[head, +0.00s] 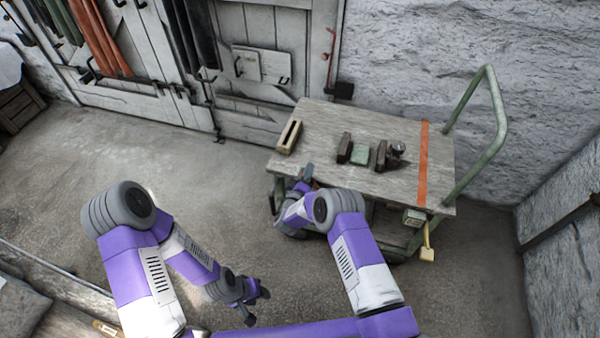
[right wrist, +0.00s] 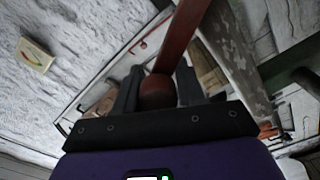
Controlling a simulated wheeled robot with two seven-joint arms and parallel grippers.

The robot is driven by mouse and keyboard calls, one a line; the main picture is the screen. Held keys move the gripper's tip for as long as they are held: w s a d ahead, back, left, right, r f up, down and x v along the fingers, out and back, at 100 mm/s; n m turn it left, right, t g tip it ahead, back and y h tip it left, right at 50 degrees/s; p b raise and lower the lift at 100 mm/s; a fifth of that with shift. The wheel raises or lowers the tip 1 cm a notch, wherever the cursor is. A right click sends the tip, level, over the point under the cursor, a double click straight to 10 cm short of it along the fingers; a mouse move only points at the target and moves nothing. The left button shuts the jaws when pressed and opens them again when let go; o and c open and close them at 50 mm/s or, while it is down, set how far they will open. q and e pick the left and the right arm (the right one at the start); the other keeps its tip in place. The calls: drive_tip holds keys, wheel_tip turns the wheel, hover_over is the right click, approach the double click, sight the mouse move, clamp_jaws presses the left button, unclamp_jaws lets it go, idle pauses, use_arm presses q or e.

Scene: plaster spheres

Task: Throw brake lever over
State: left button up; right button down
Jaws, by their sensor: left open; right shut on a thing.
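The brake lever (right wrist: 181,38) is a red-brown bar with a round knob, seen close up in the right wrist view. My right gripper (right wrist: 157,88) is shut on the knob end, with a dark finger on each side. In the head view my right gripper (head: 307,178) is low at the near left corner of the cart (head: 320,116), and my own arm hides most of the lever there. My left gripper (head: 257,300) is open and empty, low above the floor, well left of the cart.
A plank door (head: 262,105) and rough white walls stand behind. Floor left of the cart is clear.

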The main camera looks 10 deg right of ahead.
drive_tip(key=shift+d+f, duration=0.1)
drive_tip(key=shift+f, duration=0.1)
idle(0.3)
drive_tip(key=c, duration=0.7)
unclamp_jaws()
drive_tip(key=shift+w, duration=0.1)
drive_tip(key=shift+c, duration=0.2)
drive_tip(key=shift+a, duration=0.2)
drive_tip(key=p+v, duration=0.2)
drive_tip(key=v, duration=0.5)
drive_tip(key=shift+s, duration=0.3)
